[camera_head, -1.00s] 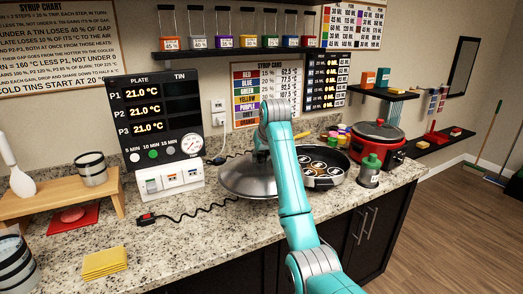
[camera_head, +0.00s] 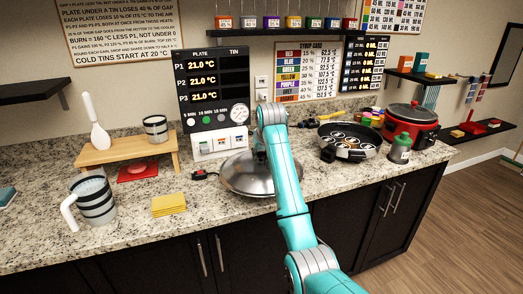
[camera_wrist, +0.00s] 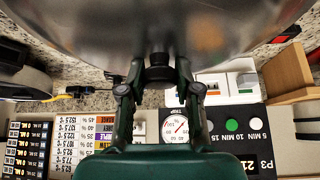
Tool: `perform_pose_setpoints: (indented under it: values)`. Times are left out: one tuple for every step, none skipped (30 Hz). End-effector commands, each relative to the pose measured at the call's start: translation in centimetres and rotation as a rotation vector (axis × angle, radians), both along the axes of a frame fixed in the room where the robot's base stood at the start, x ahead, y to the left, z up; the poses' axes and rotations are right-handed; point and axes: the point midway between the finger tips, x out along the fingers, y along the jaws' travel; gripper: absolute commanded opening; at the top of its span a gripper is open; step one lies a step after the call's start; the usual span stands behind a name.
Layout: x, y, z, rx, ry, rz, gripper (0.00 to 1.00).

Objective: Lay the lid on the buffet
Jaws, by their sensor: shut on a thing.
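The lid (camera_head: 248,181) is a wide, shiny silver dome in the middle of the head view. In the wrist view its metal surface (camera_wrist: 90,25) fills the top of the picture. My gripper (camera_wrist: 158,83) is shut on the lid's dark knob (camera_wrist: 158,68). In the head view my teal arm hides the knob and the lid's right part. The lid is level, over or on the speckled granite counter (camera_head: 225,215) with dark cabinets, which I take as the buffet. I cannot tell whether its rim touches the stone.
A control panel (camera_head: 212,95) and switch box (camera_head: 218,142) stand behind the lid. Yellow cloths (camera_head: 169,205), a striped jug (camera_head: 94,200) and wooden stand (camera_head: 120,155) are left.

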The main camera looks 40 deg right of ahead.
Motion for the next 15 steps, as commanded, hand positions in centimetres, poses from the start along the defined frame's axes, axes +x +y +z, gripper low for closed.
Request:
perform_pose_setpoints:
  values:
    - [0.0,0.0,-0.5,0.0,0.0,0.0,0.0]
    - [0.0,0.0,-0.8,0.0,-0.001,0.0,0.0]
    - [0.0,0.0,-1.2,0.0,-0.001,0.0,0.0]
    - [0.0,0.0,-1.5,0.0,-0.001,0.0,0.0]
    - [0.0,0.0,-1.8,0.0,0.0,0.0,0.0]
    - [0.0,0.0,-2.2,0.0,0.0,0.0,0.0]
    - [0.0,0.0,-2.4,0.0,-0.001,0.0,0.0]
    - [0.0,0.0,-2.7,0.0,-0.001,0.0,0.0]
    - [0.0,0.0,-3.0,0.0,-0.001,0.0,0.0]
    - [0.0,0.0,-3.3,0.0,-0.001,0.0,0.0]
    - [0.0,0.0,-3.5,0.0,-0.001,0.0,0.0]
    - [0.0,0.0,-3.8,0.0,-0.001,0.0,0.0]
    - [0.0,0.0,-4.0,0.0,-0.001,0.0,0.0]
    - [0.0,0.0,-4.1,0.0,-0.001,0.0,0.0]
    - [0.0,0.0,-4.3,0.0,-0.001,0.0,0.0]
